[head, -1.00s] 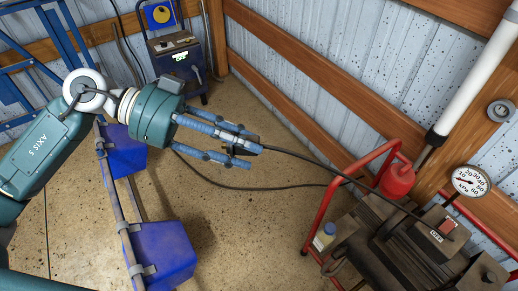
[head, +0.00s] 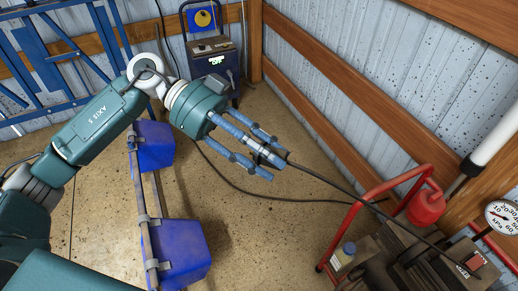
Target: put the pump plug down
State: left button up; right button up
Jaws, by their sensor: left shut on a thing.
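My left gripper (head: 271,159) is shut on the pump plug (head: 262,153), a small greyish cylinder between its blue fingers. The gripper holds it in the air over the concrete floor, pointing right and slightly down. A black cable (head: 340,187) runs from the plug's dark end down right to the pump (head: 430,262), a dark machine at the lower right. The fingers hide part of the plug. My right gripper is not in view.
Two blue bins (head: 180,252) hang on a rail left of the gripper. A grey powered box (head: 213,63) reading OFF stands behind. A red frame (head: 372,193), red can (head: 426,207) and pressure gauge (head: 504,216) are at right.

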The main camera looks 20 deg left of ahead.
pick_arm(q)
jog(key=w+d+f+m+g+y, duration=0.2)
jog(key=d+f+m+g+y, duration=0.1)
jog(key=f+m+g, duration=0.3)
jog(key=shift+w+m+g+y, duration=0.4)
jog(key=shift+m+g+y, duration=0.3)
jog(key=shift+m, duration=0.1)
jog(key=s+d+f+n+t+h, duration=0.1)
jog(key=s+d+n+t+h, duration=0.2)
jog(key=d+n, duration=0.1)
jog(key=a+f+n+t+y, duration=0.1)
jog(key=a+n+t, duration=1.2)
jog(key=a, duration=0.5)
jog(key=shift+t, duration=1.1)
